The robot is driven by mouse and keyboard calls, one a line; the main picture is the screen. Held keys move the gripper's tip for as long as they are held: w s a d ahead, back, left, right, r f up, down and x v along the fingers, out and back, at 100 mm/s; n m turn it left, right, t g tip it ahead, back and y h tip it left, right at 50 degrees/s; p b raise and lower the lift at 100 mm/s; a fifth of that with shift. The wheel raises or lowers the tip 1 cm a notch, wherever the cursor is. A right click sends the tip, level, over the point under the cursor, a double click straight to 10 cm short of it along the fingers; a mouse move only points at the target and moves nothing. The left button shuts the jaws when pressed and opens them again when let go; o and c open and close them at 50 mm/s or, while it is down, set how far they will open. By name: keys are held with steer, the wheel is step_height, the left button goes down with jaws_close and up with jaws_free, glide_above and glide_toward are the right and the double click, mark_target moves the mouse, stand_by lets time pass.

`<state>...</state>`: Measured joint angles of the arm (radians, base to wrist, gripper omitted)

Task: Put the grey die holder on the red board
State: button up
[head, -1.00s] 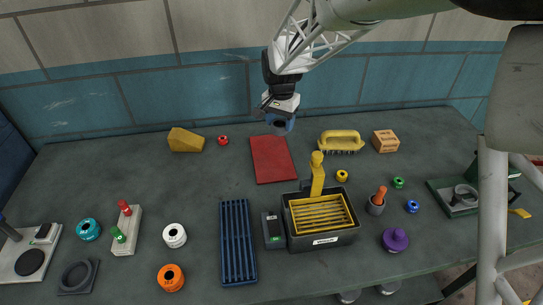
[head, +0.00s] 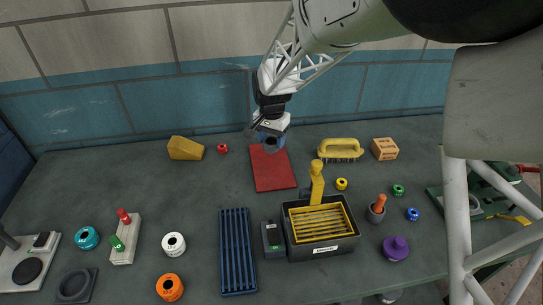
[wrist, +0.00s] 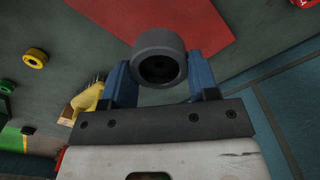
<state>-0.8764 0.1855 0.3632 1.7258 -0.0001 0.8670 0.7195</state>
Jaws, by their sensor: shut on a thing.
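The grey die holder (wrist: 160,42) is a short dark-grey cylinder with a round bore. My gripper (wrist: 160,75) is shut on it, with a blue finger at either side. In the head view, my gripper (head: 268,136) holds the die holder (head: 270,147) over the far end of the red board (head: 273,175). The board is a flat rectangle lying on the bench, and its far edge is partly hidden. In the wrist view, the red board (wrist: 165,15) shows beyond the die holder. The die holder appears above the board; the exact gap is unclear.
A yellow wedge (head: 185,149) and a red ring (head: 222,148) lie left of the board. A yellow-handled brush (head: 340,148) lies to its right. A black bin (head: 320,245) with a yellow rack stands nearer. The wall is close behind.

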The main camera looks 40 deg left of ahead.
mark_target(272, 163)
steer(key=shift+f, duration=1.4)
steer(key=shift+f, duration=1.85)
steer(key=shift+f, duration=0.15)
steer(key=o, duration=1.1)
step_height(272, 163, up, 12)
steer(key=shift+r, duration=0.15)
